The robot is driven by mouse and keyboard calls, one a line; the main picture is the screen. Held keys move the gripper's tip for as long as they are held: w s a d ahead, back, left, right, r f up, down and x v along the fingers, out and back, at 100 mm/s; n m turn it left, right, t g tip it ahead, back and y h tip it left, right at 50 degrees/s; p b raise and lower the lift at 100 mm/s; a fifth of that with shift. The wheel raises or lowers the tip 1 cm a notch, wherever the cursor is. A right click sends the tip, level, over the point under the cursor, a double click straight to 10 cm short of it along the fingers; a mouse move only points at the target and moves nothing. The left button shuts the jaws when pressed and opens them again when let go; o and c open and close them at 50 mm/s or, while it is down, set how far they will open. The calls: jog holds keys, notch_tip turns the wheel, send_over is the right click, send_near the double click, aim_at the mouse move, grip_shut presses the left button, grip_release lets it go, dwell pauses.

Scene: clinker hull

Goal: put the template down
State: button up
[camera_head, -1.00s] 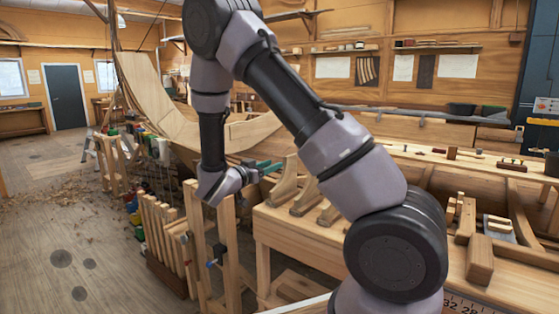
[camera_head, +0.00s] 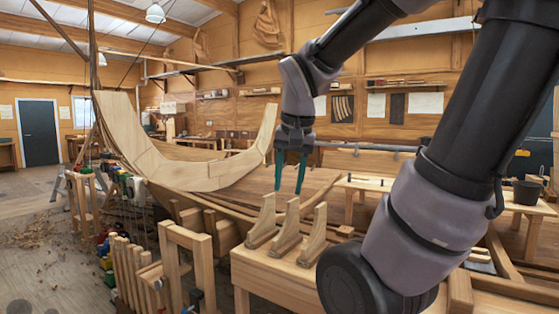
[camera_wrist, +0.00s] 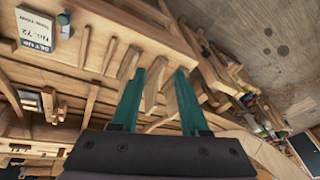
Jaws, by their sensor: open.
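My gripper (camera_head: 288,192) is open, with its teal fingers pointing down and nothing between them; it also shows in the wrist view (camera_wrist: 170,67). Below it, curved wooden knee-shaped pieces stand in a row on the wooden bench (camera_head: 268,268): a left one (camera_head: 261,224), a middle one (camera_head: 286,231) and a right one (camera_head: 314,238). I cannot tell which piece is the template. In the head view the fingertips are above and apart from the pieces. In the wrist view the fingers hide part of the row.
A card reading "No. 72" (camera_wrist: 36,27) lies on the bench in the wrist view. The curved planked hull (camera_head: 190,165) stands behind the bench. Wooden posts and clamps (camera_head: 185,258) stand at the bench's left. Open floor (camera_head: 40,270) lies further left.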

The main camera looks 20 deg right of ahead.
jog(key=s+a+r+n+t+y, duration=0.1)
jog(key=a+r+n+t+y, duration=0.1)
jog(key=r, duration=0.3)
jog(key=shift+s+a+t, duration=0.4)
jog(key=shift+a+t, duration=0.15)
jog(key=shift+t, duration=0.25)
